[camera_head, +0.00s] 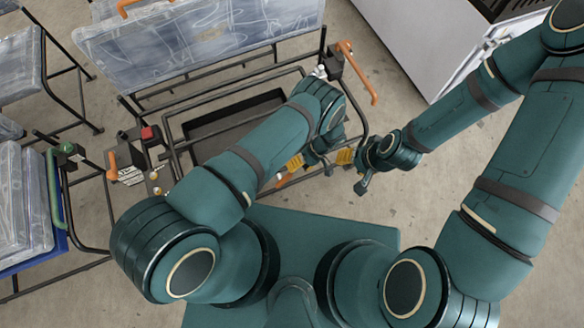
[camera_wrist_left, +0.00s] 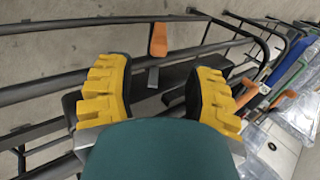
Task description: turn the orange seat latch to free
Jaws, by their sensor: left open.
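An orange latch piece (camera_wrist_left: 158,40) shows upright on a dark rail in the left wrist view, ahead of and between my fingers. My left gripper (camera_head: 319,160) is low over the front of the black frame, its yellow pads spread apart. The left wrist view shows the same gripper (camera_wrist_left: 165,92) open and empty, with no contact on the latch piece. In the head view, an orange bar (camera_head: 283,181) shows beside the left gripper; I cannot tell if it is the same piece. My right gripper (camera_head: 365,180) is close to its right, its fingers unclear.
The black tube frame (camera_head: 180,155) carries a plastic-wrapped panel (camera_head: 205,38). An orange handle (camera_head: 358,72) projects at its right, and an orange lever (camera_head: 112,165) and red button (camera_head: 147,132) are at its left. A white cabinet (camera_head: 420,40) stands at the back right.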

